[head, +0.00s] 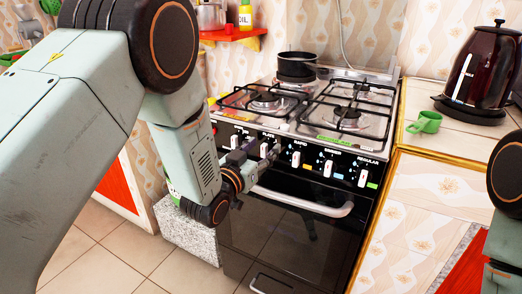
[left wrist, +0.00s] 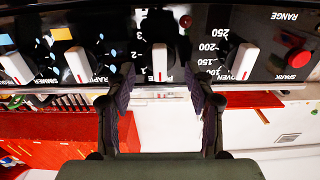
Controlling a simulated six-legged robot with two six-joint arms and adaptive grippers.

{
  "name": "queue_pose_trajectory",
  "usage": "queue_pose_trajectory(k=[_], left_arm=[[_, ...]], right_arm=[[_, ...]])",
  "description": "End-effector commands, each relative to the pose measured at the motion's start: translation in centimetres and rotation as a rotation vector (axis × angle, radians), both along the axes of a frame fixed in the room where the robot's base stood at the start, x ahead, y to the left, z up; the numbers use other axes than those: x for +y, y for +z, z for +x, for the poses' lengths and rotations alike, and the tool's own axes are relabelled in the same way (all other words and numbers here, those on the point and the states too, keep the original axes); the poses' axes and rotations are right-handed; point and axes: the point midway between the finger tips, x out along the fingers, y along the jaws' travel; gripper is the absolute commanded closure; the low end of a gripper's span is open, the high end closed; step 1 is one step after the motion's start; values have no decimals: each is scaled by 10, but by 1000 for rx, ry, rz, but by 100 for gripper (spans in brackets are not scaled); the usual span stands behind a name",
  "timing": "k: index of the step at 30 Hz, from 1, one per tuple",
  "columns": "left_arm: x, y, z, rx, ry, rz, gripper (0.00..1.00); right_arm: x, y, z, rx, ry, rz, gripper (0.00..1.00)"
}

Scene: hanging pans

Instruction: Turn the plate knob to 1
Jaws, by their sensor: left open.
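The plate knob (head: 264,150) is a small white knob under its label on the black front panel of the stove. In the left wrist view, which shows the panel upside down, the plate knob (left wrist: 160,62) stands straight up and down in the picture. My left gripper (head: 256,160) is in front of the panel at this knob. In the left wrist view its two dark fingers (left wrist: 160,80) are spread, one on each side of the knob, with visible gaps. Whether the fingertips reach the knob in depth is unclear. My right gripper is out of view.
The rapid knob (head: 297,158) and the oven knob (left wrist: 245,62) flank the plate knob. The oven door handle (head: 302,204) sticks out below the panel.

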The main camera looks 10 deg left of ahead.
Motion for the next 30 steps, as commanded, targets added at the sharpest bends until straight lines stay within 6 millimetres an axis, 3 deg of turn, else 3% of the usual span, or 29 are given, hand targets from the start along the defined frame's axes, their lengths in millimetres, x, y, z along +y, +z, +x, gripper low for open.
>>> queue_pose_trajectory(k=[20, 30], left_arm=[[0, 0, 0, 0, 0, 0, 100], [-1, 0, -1, -14, 0, 57, 100]], right_arm=[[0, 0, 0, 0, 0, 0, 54], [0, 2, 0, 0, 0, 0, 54]])
